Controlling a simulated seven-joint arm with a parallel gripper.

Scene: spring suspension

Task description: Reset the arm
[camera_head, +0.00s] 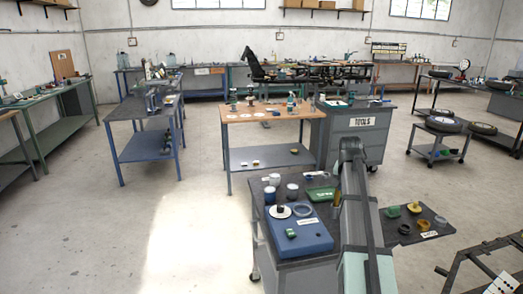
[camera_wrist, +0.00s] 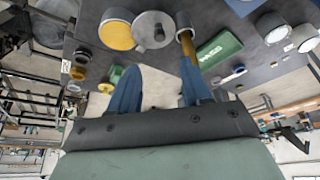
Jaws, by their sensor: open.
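My gripper (camera_wrist: 160,88) shows in the wrist view as two blue fingers spread apart, with nothing held between them. A grey tube with a yellowish rod (camera_wrist: 187,42) appears beyond the right finger, which partly overlaps it. A grey round part (camera_wrist: 153,30) and a yellow-faced round part (camera_wrist: 116,34) lie beyond the fingertips. In the head view my arm rises at the right of a dark-topped cart (camera_head: 258,220); the gripper itself cannot be made out there. A blue base (camera_head: 312,240) on the cart carries a white disc with a dark post (camera_head: 280,208), a ring (camera_head: 303,211) and a green block (camera_head: 290,233).
A green tray (camera_head: 319,194) and white cups (camera_head: 292,190) stand at the cart's back. A dark side shelf (camera_head: 407,238) right of my arm holds small green and yellow parts. A wooden-topped table (camera_head: 262,114) and tool cabinet (camera_head: 362,140) stand behind. Floor at left is clear.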

